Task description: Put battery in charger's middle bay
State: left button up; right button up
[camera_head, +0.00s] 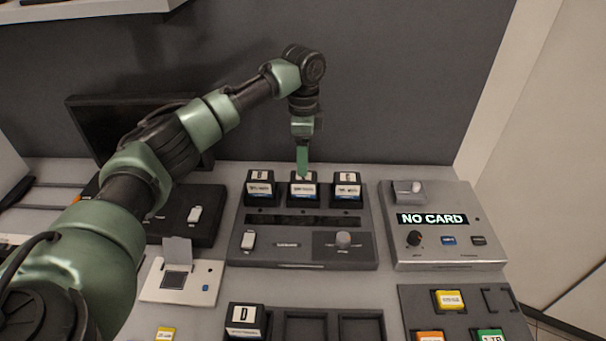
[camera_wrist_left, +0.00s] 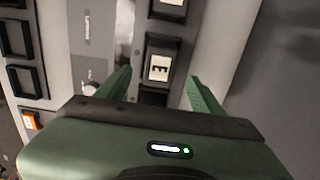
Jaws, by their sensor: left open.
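The charger (camera_head: 303,251) is a grey unit with three bays along its back edge. Black batteries with white labels sit in the left bay (camera_head: 259,187), the middle bay (camera_head: 303,190) and the right bay (camera_head: 347,188). My left gripper (camera_head: 302,164) points down just above the middle battery and hides part of its top label. In the left wrist view its two green fingers (camera_wrist_left: 160,90) are apart, with a white-labelled black battery (camera_wrist_left: 158,67) showing beyond and between them. I see no battery held. My right gripper is not in view.
A black tray (camera_head: 362,329) in front holds a battery marked D (camera_head: 243,320) beside empty slots. A card reader reading NO CARD (camera_head: 433,219) stands to the right. A tray with coloured cards (camera_head: 460,322) is front right. A dark monitor (camera_head: 100,125) stands behind my left arm.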

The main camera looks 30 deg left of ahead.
pick_arm(q)
jog(key=shift+r, duration=2.1)
dwell(0.6)
